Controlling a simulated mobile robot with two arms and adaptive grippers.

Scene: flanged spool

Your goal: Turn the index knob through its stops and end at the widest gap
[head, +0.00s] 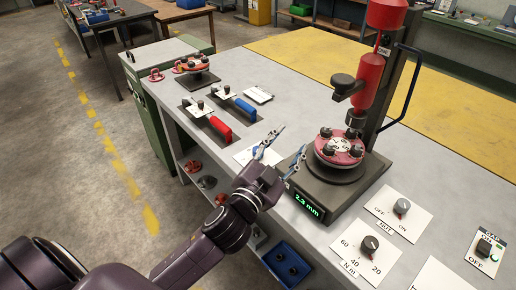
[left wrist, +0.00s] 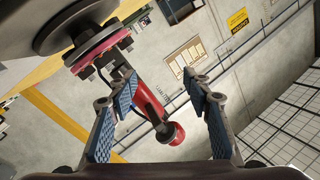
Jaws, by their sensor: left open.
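My left gripper (head: 285,147) is open and empty, pointing away from me over the bench, just left of a press. It also shows in the left wrist view (left wrist: 158,92), with nothing between its blue-padded fingers. A red round flanged part (head: 341,148) with several dark knobs on top sits on the press's round plate. The green display (head: 307,204) on the press base reads 2.3 mm. A small black knob (head: 484,247) on a white card at the far right has a label that seems to read GAP. No knob is clearly labelled index. My right gripper is out of sight.
A dial (head: 370,244) marked 20, 40, 60 and an OFF/ON knob (head: 402,206) sit on cards on the front right bench. The red press column (head: 369,80) stands tall behind the plate. Red- and blue-handled tools (head: 220,128) lie left. A blue bin (head: 287,266) is below.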

